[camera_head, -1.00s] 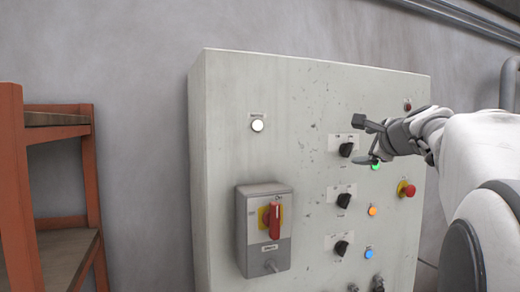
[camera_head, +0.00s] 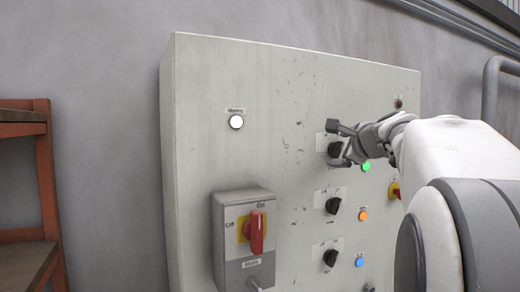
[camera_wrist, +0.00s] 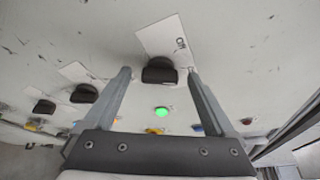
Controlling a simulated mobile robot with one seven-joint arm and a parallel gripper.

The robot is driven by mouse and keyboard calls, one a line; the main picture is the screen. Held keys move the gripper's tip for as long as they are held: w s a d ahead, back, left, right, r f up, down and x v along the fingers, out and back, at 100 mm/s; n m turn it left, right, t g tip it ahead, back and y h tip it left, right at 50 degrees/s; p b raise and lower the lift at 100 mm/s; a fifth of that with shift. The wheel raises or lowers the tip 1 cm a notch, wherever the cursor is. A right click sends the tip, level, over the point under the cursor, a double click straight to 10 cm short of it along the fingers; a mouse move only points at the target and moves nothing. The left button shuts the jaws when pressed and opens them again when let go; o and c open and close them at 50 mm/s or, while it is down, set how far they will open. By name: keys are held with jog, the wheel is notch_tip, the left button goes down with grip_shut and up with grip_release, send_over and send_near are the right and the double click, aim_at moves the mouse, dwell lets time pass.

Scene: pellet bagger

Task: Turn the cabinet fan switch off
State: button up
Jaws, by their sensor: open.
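A grey cabinet (camera_head: 275,100) carries a column of three black rotary switches: top (camera_head: 335,149), middle (camera_head: 333,205) and bottom (camera_head: 330,258). Their labels are too small to tell which is the fan switch. My gripper (camera_head: 338,145) is open at the top switch, one finger above it and one below, partly covering its label. Two further switches (camera_wrist: 84,94) (camera_wrist: 45,106) lie to the left.
A lit green lamp (camera_head: 366,167), an orange lamp (camera_head: 363,216) and a blue lamp (camera_head: 359,262) stand right of the switches. A box with a red handle (camera_head: 257,232) juts out at lower left. A white lamp (camera_head: 236,122) is above it. An orange shelf (camera_head: 47,175) stands left.

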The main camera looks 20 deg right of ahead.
jog(key=shift+w, duration=0.25)
jog(key=c, duration=1.4)
jog(key=shift+f, duration=0.1)
